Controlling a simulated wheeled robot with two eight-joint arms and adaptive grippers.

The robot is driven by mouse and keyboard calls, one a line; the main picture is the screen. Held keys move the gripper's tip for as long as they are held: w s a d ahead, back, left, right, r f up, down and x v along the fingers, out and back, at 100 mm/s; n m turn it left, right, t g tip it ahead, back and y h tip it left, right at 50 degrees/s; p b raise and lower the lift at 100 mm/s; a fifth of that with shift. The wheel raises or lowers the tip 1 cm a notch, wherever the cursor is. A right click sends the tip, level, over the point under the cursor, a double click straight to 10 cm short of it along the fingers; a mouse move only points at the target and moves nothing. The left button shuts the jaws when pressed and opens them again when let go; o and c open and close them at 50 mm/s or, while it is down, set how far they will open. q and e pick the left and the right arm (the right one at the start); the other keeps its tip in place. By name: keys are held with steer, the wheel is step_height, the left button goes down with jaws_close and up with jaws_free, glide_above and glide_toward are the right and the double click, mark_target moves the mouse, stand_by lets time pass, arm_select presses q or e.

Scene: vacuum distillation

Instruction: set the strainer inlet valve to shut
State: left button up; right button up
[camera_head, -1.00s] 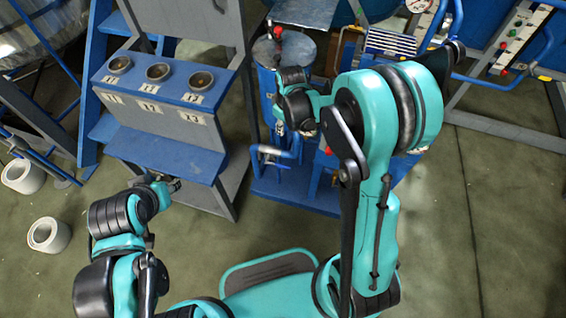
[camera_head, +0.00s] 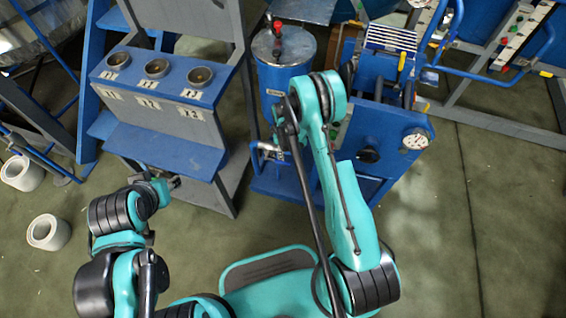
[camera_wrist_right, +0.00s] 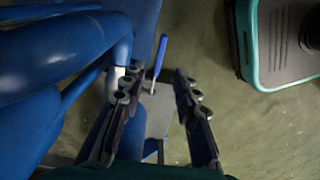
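A blue lever handle (camera_wrist_right: 159,58), which looks like the valve's, stands out beyond my right gripper (camera_wrist_right: 158,88) in the right wrist view. Its near end shows between the two open fingers, with gaps on both sides. The valve body is hidden behind the left finger and pipework. In the head view my right gripper (camera_head: 284,120) is beside the blue vessel (camera_head: 285,70), mostly covered by my own arm, above a blue pipe and valve fitting (camera_head: 265,149). My left gripper (camera_head: 172,184) is in front of the blue shelf, its fingers too small to read.
A blue panel with a gauge (camera_head: 415,139) stands right of the vessel. Thick blue pipes (camera_wrist_right: 60,50) run close left of my right gripper in the wrist view. Two white rings (camera_head: 48,232) lie on the floor.

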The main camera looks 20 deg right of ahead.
mark_target(283, 162)
step_height(283, 162, down, 8)
steer(key=b, duration=0.2)
steer(key=shift+b, duration=0.35)
jaws_close()
